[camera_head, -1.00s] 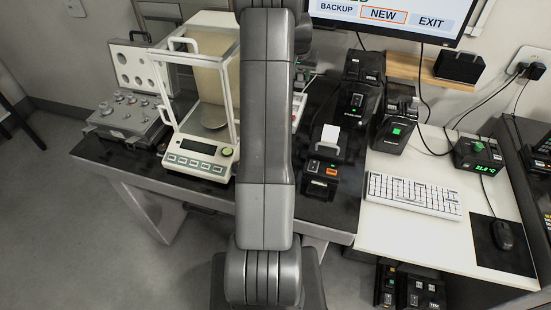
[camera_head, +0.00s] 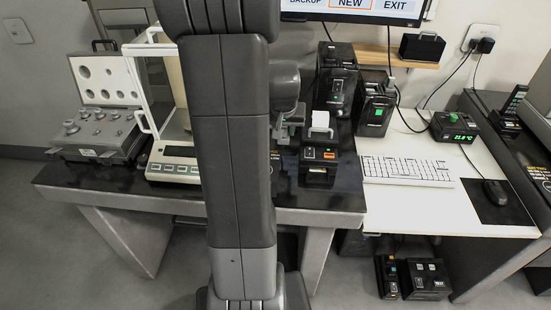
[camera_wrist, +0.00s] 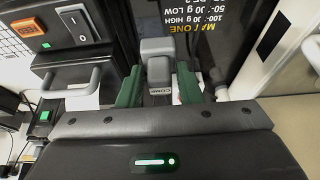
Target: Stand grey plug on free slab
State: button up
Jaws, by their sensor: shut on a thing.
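My gripper (camera_wrist: 160,88) has two green fingers in the wrist view, shut on a grey plug (camera_wrist: 158,68) with a small dark label. A dark surface with yellow and white printed lettering (camera_wrist: 207,32) lies beyond the plug; I cannot tell whether it is the free slab or whether the plug touches it. In the head view my gripper (camera_head: 283,134) shows just right of my arm, over the dark table, and the plug cannot be made out there.
A balance (camera_head: 175,163) and a case of weights (camera_head: 100,130) stand at left. A small printer (camera_head: 319,155) and black devices (camera_head: 376,105) stand right of my gripper. A keyboard (camera_head: 407,169) lies on the white desk. In the wrist view a switch box (camera_wrist: 75,25) is close at left.

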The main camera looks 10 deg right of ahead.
aim_at(283, 143)
notch_tip(283, 143, down, 7)
jog(key=shift+r, duration=0.1)
jog(key=shift+b, duration=0.3)
jog(key=shift+f, duration=0.25)
jog(key=o, duration=1)
jog(key=shift+r, duration=0.1)
jog(key=shift+r, duration=0.5)
jog(key=p+v, duration=0.1)
jog(key=v, duration=1)
jog(key=shift+s+r, duration=0.1)
jog(key=shift+s, duration=0.1)
